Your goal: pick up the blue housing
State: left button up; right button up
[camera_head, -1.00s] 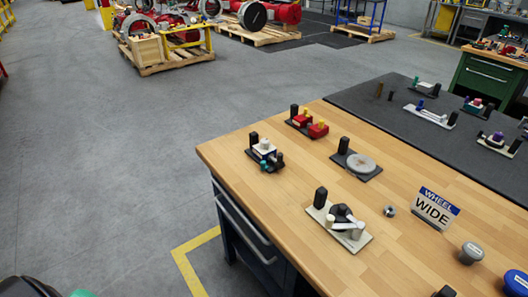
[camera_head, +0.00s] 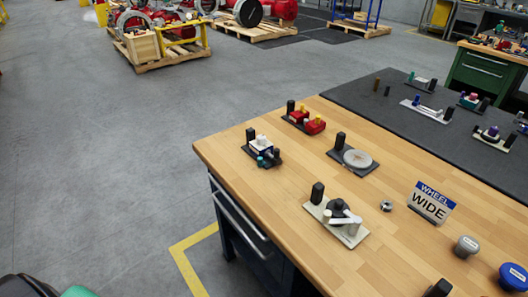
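A round blue piece with a white label (camera_head: 513,277) stands at the right edge of the view. Neither of my grippers can be made out in the view.
The wooden table (camera_head: 300,222) also bears red blocks (camera_head: 314,125), a grey disc on a plate (camera_head: 357,158), a pale-plate assembly (camera_head: 350,235), a "WHEEL WIDE" sign (camera_head: 431,204) and a grey knob (camera_head: 466,246). Bare wood lies between them. Floor is open at left.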

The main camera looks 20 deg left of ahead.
aim_at(255, 151)
jog(key=i+j+z, duration=0.35)
jog(key=j, duration=0.7)
jog(key=i+j+z, duration=0.1)
jog(key=j+z, duration=0.25)
jog(key=j, duration=0.7)
jog(key=j+z, duration=0.3)
jog(key=j, duration=0.8)
